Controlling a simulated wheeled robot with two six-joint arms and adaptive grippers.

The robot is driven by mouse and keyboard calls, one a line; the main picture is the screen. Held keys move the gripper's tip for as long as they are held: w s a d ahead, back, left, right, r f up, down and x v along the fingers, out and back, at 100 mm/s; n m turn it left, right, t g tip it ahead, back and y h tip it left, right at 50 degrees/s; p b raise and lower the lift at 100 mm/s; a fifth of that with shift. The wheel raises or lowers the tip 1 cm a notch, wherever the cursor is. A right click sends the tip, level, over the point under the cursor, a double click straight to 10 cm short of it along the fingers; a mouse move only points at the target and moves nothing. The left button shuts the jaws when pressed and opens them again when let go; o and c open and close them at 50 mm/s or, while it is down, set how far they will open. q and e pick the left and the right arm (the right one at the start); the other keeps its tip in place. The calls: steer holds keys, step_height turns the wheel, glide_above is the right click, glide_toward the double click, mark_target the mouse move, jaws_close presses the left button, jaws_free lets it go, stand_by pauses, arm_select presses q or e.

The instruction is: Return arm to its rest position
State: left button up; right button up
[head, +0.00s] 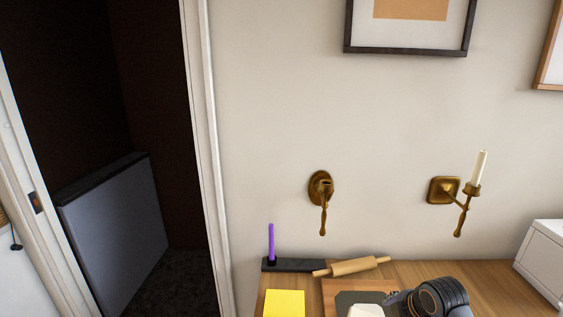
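Neither my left gripper nor my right gripper shows in the head view. No arm of mine can be made out for sure. What either gripper holds, if anything, cannot be seen.
A wooden counter (420,271) below the wall bears a purple candle (271,243), a rolling pin (350,267), a yellow square (284,303), a dark rounded object (440,298) and a white box (545,255). Brass sconces (321,190) (443,190) project above. A doorway opens left.

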steer(key=s+f+m, duration=0.1)
steer(key=s+a+f+m, duration=0.1)
steer(key=s+a+f, duration=0.1)
steer(key=shift+s+m, duration=0.4)
steer(key=s+f+m, duration=0.1)
steer(key=s, duration=0.1)
steer(key=s+a+f+m, duration=0.1)
steer(key=s+m, duration=0.1)
steer(key=s+a+f+m, duration=0.1)
steer(key=s+m, duration=0.1)
steer(key=shift+s+g, duration=0.4)
steer(key=s+f+m+h, duration=0.2)
steer(key=s+m, duration=0.7)
steer(key=s, duration=0.2)
step_height(320, 180, down, 23)
steer(key=d+g, duration=0.2)
arm_select(q)
steer(key=shift+s, duration=0.7)
arm_select(e)
steer(key=s+d+f+g, duration=0.1)
steer(key=s+f, duration=1.8)
steer(key=s, duration=0.1)
steer(key=shift+s+m+y, duration=0.2)
steer(key=shift+m+y, duration=0.1)
steer(key=shift+m, duration=0.1)
